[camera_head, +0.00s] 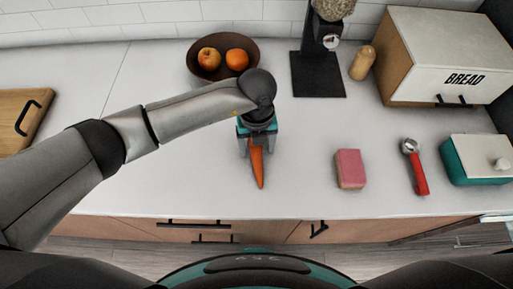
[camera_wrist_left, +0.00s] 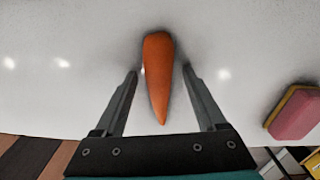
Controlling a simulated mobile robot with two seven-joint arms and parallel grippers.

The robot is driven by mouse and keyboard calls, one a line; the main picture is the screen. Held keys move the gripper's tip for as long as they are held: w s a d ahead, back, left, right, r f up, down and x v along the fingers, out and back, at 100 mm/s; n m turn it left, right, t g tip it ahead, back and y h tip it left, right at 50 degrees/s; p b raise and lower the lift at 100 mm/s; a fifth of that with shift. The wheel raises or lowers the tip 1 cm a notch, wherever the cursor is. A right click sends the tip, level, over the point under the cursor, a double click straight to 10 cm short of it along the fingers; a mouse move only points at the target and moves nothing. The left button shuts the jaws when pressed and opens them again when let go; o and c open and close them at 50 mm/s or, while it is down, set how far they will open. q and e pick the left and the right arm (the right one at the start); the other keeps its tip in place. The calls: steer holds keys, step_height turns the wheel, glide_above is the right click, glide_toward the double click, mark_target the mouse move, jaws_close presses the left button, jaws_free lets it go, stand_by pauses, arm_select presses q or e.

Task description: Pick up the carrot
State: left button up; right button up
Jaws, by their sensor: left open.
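The orange carrot (camera_head: 258,168) lies on the white counter near its front edge, with its narrow tip toward the front. My left gripper (camera_head: 256,148) is over the carrot's far end in the head view and hides that end. In the left wrist view the carrot (camera_wrist_left: 160,75) lies between the two spread fingers of my left gripper (camera_wrist_left: 160,78), with a gap on each side. The left gripper is open and holds nothing. My right gripper is not in view.
A pink sponge (camera_head: 350,169), a red-handled scoop (camera_head: 416,169) and a teal box (camera_head: 477,160) are to the right. A fruit bowl (camera_head: 223,73), a grinder (camera_head: 318,75), a shaker (camera_head: 362,62) and a bread box (camera_head: 440,58) stand behind. A cutting board (camera_head: 22,118) is at left.

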arm_select(q)
jaws_close()
stand_by(0.5)
steer(key=shift+r, duration=0.1)
